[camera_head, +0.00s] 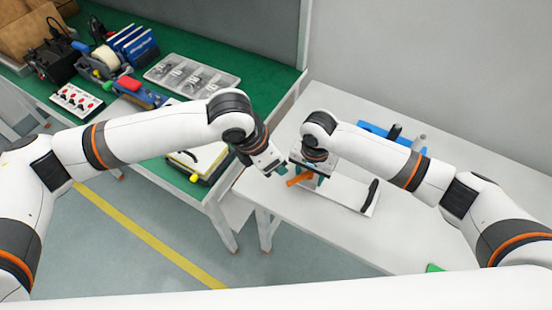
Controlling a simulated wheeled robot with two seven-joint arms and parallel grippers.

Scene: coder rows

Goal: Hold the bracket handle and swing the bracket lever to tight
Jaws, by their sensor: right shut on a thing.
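An orange bar (299,180), which looks like the bracket lever, sticks out to the left below my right gripper (307,174). The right gripper's teal fingertips are around it, shut on it. A pale flat plate (346,193), seemingly part of the bracket, lies on the white table. A black curved handle (373,195) stands at the plate's right end, with no gripper on it. My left gripper (275,171) hangs just left of the orange bar, close to the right gripper. Whether its jaws are open is too small to tell. The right wrist hides part of the bracket.
The white table (290,215) has a blue holder (375,128) with a black and a grey cylinder behind my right forearm. The green bench (255,70) at the left carries a parts tray (190,77), a switch box (77,100) and tools. The table's front is mostly clear.

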